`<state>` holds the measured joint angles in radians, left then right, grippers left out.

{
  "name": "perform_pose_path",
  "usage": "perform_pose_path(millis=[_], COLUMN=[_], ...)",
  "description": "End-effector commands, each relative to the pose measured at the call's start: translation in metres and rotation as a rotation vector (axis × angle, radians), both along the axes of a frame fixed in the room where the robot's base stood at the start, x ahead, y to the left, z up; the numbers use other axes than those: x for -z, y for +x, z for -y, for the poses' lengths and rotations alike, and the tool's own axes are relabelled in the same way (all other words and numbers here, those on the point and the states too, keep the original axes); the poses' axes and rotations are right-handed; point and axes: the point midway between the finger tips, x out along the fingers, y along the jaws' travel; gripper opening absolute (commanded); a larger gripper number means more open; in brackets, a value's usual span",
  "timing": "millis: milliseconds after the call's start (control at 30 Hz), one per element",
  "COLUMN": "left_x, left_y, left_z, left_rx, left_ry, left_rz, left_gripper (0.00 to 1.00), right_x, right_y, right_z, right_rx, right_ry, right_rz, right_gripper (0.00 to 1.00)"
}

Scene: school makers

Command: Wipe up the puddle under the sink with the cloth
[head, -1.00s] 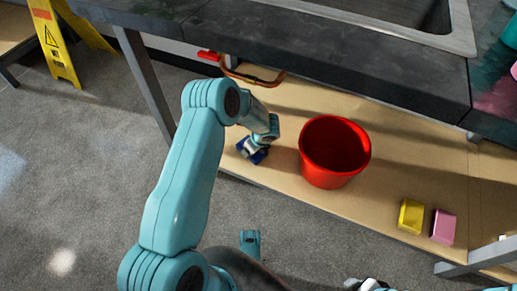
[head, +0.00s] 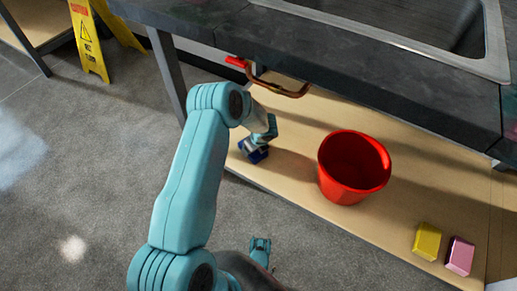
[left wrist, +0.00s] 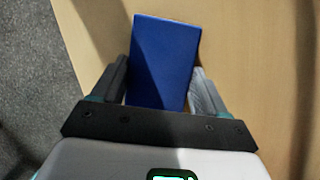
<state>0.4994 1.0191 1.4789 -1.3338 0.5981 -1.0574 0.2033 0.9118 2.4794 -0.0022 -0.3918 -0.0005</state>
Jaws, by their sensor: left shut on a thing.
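A blue cloth (left wrist: 165,60), looking like a flat, stiff rectangular pad, is between the two fingers of my left gripper (left wrist: 160,92) in the left wrist view. The fingers are shut on it. In the head view the left gripper (head: 255,147) reaches under the sink counter, low over the wooden shelf near its front edge. The blue cloth (head: 258,156) shows below it, at or just above the shelf; contact is unclear. The sink (head: 440,30) is set in the dark countertop. No puddle can be clearly made out; shadows darken the shelf.
A red bucket (head: 354,170) stands on the shelf (head: 300,190) to the right of the gripper. Yellow (head: 427,240) and pink (head: 459,256) blocks lie farther right. A copper-coloured pipe (head: 275,85) hangs overhead. A yellow wet-floor sign (head: 88,42) stands at the far left.

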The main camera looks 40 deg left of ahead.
Motion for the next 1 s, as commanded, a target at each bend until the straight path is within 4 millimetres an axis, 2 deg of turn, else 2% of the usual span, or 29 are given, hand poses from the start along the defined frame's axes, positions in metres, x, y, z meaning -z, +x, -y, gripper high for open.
perform_pose_path(millis=[133,533,1000], left_x=[0.001,-0.004,-0.055], left_y=[-0.003,-0.003,-0.002], left_z=[-0.007,-0.008,-0.008], left_rx=[-0.001,0.001,0.001], left_ry=[-0.001,0.000,0.000], left_rz=[-0.002,-0.001,-0.001], left_gripper=[0.51,0.51,0.51], right_x=[0.000,-0.003,-0.040], right_y=[0.000,0.000,0.000], right_z=[0.000,0.000,0.000], right_rx=[0.000,0.000,0.000], right_ry=[0.000,0.000,0.000], right_rz=[0.000,0.000,0.000], right_gripper=[0.43,0.43,0.43])
